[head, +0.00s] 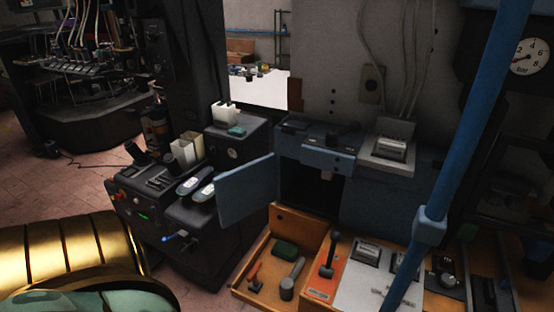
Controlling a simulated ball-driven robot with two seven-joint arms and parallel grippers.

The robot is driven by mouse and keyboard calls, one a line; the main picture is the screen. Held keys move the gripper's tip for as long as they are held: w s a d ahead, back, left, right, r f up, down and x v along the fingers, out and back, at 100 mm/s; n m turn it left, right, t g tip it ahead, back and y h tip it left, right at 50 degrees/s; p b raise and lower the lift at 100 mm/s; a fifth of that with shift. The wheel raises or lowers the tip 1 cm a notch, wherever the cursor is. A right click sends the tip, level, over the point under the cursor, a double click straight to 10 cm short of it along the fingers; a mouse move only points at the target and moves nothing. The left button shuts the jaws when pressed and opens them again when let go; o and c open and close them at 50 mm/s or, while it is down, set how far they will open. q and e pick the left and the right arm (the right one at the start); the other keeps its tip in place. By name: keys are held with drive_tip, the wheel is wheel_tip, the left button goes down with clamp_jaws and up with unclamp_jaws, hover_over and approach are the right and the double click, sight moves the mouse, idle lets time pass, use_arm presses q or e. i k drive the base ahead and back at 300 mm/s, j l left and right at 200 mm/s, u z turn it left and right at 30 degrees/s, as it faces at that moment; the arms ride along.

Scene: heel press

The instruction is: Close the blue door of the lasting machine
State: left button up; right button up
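The blue door (247,188) stands swung open toward the left of the blue cabinet front (381,205) of the machine. Its right edge is at the left side of a dark opening (309,190). A blue panel (315,146) with small fittings runs above the opening. A gold, ribbed rounded body with a teal part fills the lower left corner in front. I cannot make out either gripper in the head view.
An open wooden drawer (262,282) with tools sits below the opening. A dark machine (190,235) with two shoe-like forms stands left of the door, close behind it. A blue vertical pipe (455,150) crosses the right side. Floor (50,180) shows at left.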

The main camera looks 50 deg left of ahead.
sight(240, 192)
drive_tip(key=j+z, duration=0.25)
drive_tip(key=j, duration=0.4)
drive_tip(key=j+z, duration=0.2)
drive_tip(key=j, duration=0.4)
drive_tip(key=k+j+z, duration=0.1)
drive_tip(key=j+z, duration=0.15)
drive_tip(key=j, duration=0.35)
drive_tip(key=k+j, duration=0.1)
drive_tip(key=j, duration=0.45)
drive_tip(key=k+j, duration=0.1)
drive_tip(key=j, duration=1)
drive_tip(key=k+j, duration=0.15)
drive_tip(key=j, duration=0.4)
drive_tip(key=z, duration=0.05)
